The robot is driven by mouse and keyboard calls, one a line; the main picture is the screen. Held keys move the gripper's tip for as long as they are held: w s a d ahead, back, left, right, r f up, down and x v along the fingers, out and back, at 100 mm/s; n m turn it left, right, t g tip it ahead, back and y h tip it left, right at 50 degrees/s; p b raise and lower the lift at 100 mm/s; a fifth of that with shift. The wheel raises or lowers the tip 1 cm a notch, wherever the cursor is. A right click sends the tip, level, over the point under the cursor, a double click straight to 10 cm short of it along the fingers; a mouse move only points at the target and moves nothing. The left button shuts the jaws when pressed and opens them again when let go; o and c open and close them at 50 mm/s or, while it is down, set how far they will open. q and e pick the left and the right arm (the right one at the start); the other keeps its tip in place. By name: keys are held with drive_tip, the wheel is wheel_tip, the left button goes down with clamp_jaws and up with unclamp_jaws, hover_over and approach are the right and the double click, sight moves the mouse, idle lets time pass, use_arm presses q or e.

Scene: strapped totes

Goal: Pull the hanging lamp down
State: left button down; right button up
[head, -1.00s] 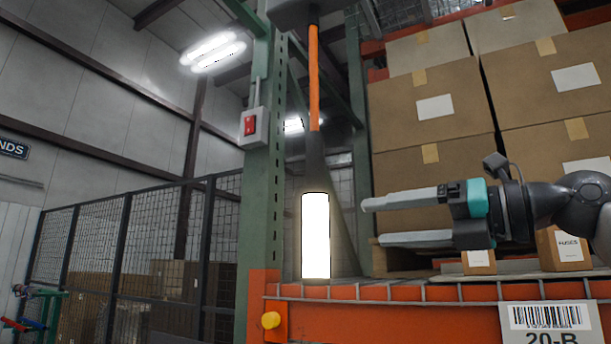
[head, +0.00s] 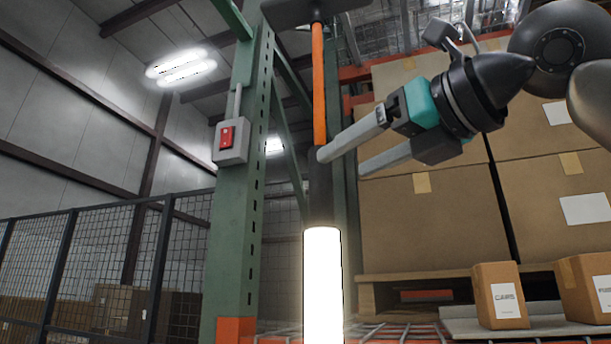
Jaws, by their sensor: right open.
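The hanging lamp (head: 322,285) is a glowing white tube below a dark upper section. It hangs upright on an orange length (head: 319,80) from a dark fixture (head: 315,10) at the top of the head view; its lower end runs out of the frame. My right gripper (head: 341,162) is open, coming in from the upper right and slanting down to the left. One fingertip overlaps the lamp where orange meets dark; the other is just right of it. I cannot tell whether a finger touches the lamp. My left gripper is not in view.
A green rack post (head: 238,190) with a red switch box (head: 231,140) stands left of the lamp. Stacked cartons (head: 425,225) fill the rack on the right, with a small box (head: 500,295) in front. A mesh fence (head: 100,260) stands at lower left.

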sight(311, 180)
drive_tip(key=p+x, duration=0.3)
drive_tip(key=x, duration=0.6)
drive_tip(key=shift+w+a, duration=0.2)
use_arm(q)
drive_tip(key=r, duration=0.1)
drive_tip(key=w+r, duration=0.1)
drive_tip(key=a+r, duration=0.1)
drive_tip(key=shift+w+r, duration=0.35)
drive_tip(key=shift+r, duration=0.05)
use_arm(e)
drive_tip(key=shift+w+a, duration=0.25)
drive_tip(key=shift+w, duration=0.05)
drive_tip(key=c, duration=0.6)
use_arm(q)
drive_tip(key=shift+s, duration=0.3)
use_arm(e)
clamp_jaws()
